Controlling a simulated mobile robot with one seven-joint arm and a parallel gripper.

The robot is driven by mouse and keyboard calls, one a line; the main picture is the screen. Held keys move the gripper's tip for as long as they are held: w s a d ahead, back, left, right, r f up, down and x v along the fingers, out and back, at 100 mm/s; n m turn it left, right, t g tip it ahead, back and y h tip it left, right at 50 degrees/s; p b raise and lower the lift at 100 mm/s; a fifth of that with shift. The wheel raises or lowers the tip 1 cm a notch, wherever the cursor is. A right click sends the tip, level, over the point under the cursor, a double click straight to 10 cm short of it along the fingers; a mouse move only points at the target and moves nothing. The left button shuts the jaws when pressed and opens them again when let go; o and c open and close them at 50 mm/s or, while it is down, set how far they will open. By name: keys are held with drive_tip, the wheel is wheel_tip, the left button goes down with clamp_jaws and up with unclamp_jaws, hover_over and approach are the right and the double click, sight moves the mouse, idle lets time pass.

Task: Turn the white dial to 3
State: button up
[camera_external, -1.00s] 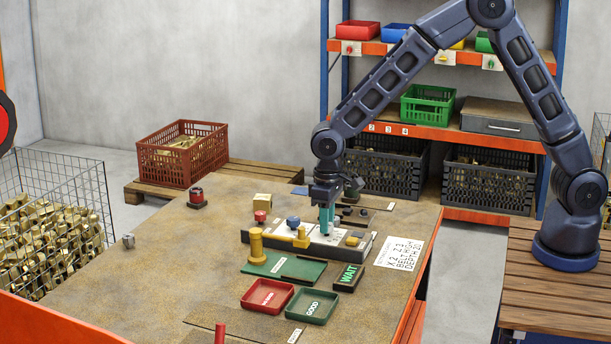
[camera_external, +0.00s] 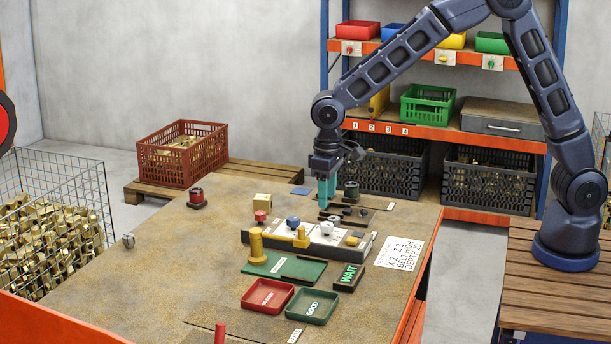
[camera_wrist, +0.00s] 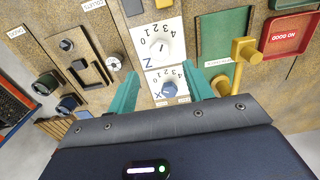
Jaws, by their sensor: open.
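The white dial (camera_external: 327,228) sits on the right part of a white numbered panel on the table. In the wrist view the white dial (camera_wrist: 160,47) is on the plate marked Z, with numbers around it. A dark mark shows on its knob, but which number it points at is too small to tell. My gripper (camera_external: 327,191) is open and empty, above and behind the panel. In the wrist view its teal fingers (camera_wrist: 161,90) are spread, apart from the white dial.
A yellow lever (camera_external: 301,238) and yellow post (camera_external: 256,246) stand nearby. Dark knobs (camera_external: 352,190) are behind the panel.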

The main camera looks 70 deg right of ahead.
drive_tip(key=shift+r, duration=1.65)
drive_tip(key=s+d+r+t, duration=0.1)
drive_tip(key=s+d+r, duration=0.6)
drive_tip(key=s+r, duration=0.15)
drive_tip(key=s+d+r+t, duration=0.1)
drive_tip(key=s+d+r, duration=0.5)
drive_tip(key=s+r, duration=0.3)
drive_tip(key=s+d+t, duration=0.1)
drive_tip(key=s+d, duration=0.2)
drive_tip(key=s, duration=0.8)
drive_tip(key=s+d+t, duration=0.1)
drive_tip(key=s+d, duration=0.3)
drive_tip(key=s, duration=0.7)
drive_tip(key=shift+f+t, duration=0.3)
